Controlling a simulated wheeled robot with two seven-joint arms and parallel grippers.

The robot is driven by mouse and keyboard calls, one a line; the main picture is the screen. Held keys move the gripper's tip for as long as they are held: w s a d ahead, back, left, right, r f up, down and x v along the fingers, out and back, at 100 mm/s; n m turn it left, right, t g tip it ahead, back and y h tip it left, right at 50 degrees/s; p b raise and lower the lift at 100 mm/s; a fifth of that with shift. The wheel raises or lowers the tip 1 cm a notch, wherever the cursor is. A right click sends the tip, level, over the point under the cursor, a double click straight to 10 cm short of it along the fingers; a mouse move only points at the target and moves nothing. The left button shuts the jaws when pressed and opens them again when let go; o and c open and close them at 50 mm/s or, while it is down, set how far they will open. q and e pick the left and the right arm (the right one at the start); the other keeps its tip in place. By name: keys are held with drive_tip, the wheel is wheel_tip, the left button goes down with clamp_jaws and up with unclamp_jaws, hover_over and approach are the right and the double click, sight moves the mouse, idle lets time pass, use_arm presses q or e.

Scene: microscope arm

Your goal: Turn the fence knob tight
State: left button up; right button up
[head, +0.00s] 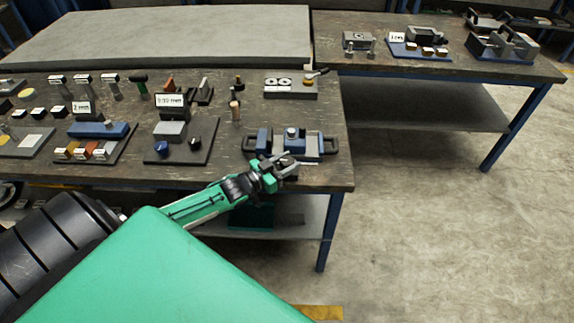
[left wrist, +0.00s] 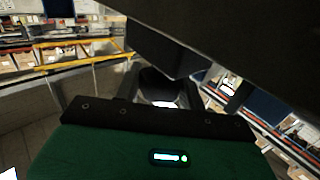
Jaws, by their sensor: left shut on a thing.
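A blue and grey fixture with dark end handles (head: 308,146) stands at the front right corner of the near workbench. My left gripper (head: 286,164) is at the front edge of this fixture, reaching in from the left. It is shut on a dark rounded piece, which I take for the fence knob (left wrist: 160,84), seen between the fingers in the left wrist view. In the head view the fingers hide the knob, and I cannot tell how tight it sits. My right gripper is not in view.
The near workbench (head: 225,165) holds several small fixtures and loose parts left of and behind the gripper. A dark plate with a blue knob (head: 162,147) stands to the left. A second table (head: 380,75) with more fixtures is at the back right. The floor to the right is clear.

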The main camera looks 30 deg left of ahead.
use_arm(q)
drive_tip(key=shift+m+g+h+b, duration=0.3)
drive_tip(key=shift+m+h+b, duration=0.15)
drive_tip(key=shift+h, duration=0.25)
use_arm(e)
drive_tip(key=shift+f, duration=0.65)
use_arm(q)
drive_tip(key=o, duration=1)
drive_tip(key=shift+s+a, duration=0.15)
drive_tip(key=shift+s, duration=0.1)
drive_tip(key=b+v, duration=0.1)
drive_tip(key=v, duration=1.2)
drive_tip(key=shift+s, duration=0.1)
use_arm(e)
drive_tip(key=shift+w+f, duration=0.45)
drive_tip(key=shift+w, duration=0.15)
